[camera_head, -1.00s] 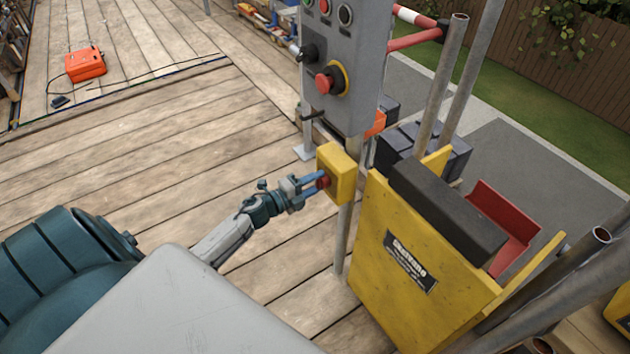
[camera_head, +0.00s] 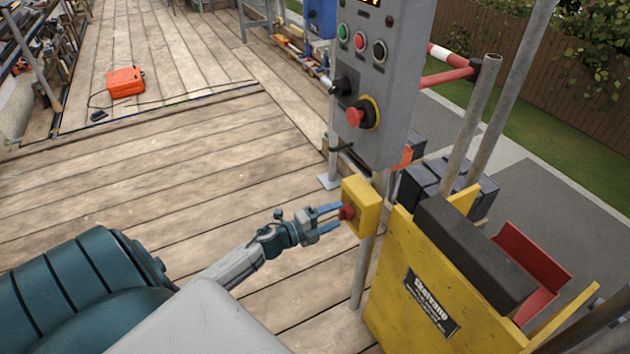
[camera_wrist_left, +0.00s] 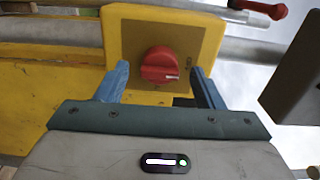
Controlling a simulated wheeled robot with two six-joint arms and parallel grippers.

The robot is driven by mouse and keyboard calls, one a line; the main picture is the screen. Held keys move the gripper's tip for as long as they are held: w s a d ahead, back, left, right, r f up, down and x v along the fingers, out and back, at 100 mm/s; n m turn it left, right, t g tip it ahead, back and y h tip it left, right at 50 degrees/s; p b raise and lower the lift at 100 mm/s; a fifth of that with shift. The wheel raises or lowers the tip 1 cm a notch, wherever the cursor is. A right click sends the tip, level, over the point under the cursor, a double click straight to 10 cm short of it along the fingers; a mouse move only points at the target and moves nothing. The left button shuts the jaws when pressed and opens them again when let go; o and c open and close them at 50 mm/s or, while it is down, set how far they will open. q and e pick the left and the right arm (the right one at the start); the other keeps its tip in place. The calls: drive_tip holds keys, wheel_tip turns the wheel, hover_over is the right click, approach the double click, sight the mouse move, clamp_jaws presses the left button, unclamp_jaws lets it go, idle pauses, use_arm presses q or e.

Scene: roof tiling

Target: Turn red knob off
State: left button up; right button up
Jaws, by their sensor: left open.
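The red knob (camera_head: 347,212) sits on the front of a small yellow box (camera_head: 368,203) fixed to a grey post. In the left wrist view the knob (camera_wrist_left: 161,64) is a round red dial with a raised grip bar lying roughly sideways and a pale mark on it. My left gripper (camera_head: 338,217) is open, with its blue fingers at the knob. In the left wrist view its fingers (camera_wrist_left: 160,84) stand on either side of the knob, with a gap visible on each side. My right gripper is out of view.
A grey control panel (camera_head: 385,85) with several buttons and a red emergency stop (camera_head: 357,117) stands above the yellow box.

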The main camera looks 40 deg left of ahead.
use_arm(q)
drive_tip(key=b+v, duration=0.1)
drive_tip(key=v, duration=0.7)
drive_tip(key=shift+s, duration=0.25)
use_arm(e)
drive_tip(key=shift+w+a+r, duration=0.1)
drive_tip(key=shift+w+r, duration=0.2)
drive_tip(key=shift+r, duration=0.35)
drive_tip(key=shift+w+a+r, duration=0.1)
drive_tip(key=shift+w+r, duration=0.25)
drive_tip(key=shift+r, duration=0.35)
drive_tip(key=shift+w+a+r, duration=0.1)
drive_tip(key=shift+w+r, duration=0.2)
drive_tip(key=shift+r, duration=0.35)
use_arm(q)
drive_tip(key=shift+a+f, duration=0.1)
drive_tip(key=shift+a, duration=0.05)
